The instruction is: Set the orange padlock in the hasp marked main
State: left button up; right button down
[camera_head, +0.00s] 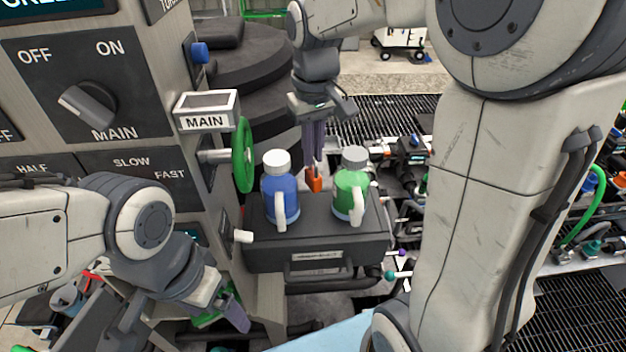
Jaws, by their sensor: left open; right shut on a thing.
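The orange padlock (315,181) hangs below my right gripper (314,168), which is shut on it. It is small and partly hidden by the fingers, just behind and between a blue bottle (280,190) and a green bottle (349,194). A white sign reading MAIN (206,121) sticks out from the grey panel to the left, above a green handwheel (243,155). I cannot make out a hasp. A dial (88,104) on the panel is also labelled MAIN. My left gripper (228,308) is open, low at the panel's lower right, away from the padlock.
Both bottles stand on a dark toolbox (318,250) with a front handle. A blue knob (200,53) and a white-tipped lever (243,236) project from the panel. Dark round stacked shapes (245,60) stand behind. My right arm hides much of the right side.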

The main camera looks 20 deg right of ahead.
aim_at(314, 184)
notch_tip(314, 184, down, 8)
jog(key=shift+s+f+p, duration=0.1)
jog(key=shift+f+p, duration=0.05)
jog(key=shift+p, duration=0.4)
jog(key=shift+f, duration=0.2)
jog(key=c, duration=0.9)
grip_release()
jog(key=shift+c, duration=0.2)
jog(key=shift+r, duration=0.1)
